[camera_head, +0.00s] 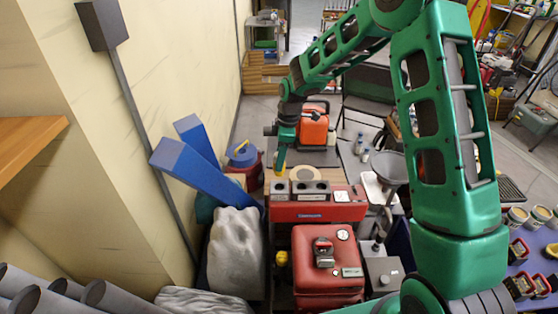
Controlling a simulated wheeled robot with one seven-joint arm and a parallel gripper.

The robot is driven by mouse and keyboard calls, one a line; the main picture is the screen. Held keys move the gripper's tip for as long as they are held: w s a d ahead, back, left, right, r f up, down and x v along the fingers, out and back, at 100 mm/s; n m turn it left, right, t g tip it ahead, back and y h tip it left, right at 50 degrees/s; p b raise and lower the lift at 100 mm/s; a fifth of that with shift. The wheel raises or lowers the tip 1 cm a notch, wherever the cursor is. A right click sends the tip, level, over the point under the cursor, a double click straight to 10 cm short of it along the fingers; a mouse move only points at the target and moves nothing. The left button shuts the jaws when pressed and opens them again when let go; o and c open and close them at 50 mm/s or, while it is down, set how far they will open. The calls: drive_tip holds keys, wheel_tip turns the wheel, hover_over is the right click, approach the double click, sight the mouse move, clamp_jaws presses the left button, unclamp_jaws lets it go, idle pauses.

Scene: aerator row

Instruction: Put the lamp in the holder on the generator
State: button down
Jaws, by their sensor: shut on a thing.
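The red generator (325,262) stands at the lower middle, with a red front panel (345,211) behind its tank. A grey block with round openings (311,187), which looks like the holder, sits on top of that panel. My gripper (281,164) points down just behind the left end of the block. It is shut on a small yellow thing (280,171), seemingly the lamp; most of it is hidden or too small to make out. I cannot tell whether it touches the block.
A beige ring (303,173) lies behind the block. An orange can (313,128) stands farther back. A grey funnel-like bowl (383,166) is at the right. The wall closes off the left.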

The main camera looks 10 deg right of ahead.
drive_tip(key=shift+f, duration=1.95)
drive_tip(key=shift+s+f, duration=0.1)
drive_tip(key=shift+f, duration=2.05)
drive_tip(key=c, duration=1.2)
unclamp_jaws()
drive_tip(key=shift+o, duration=0.2)
drive_tip(key=shift+r, duration=0.1)
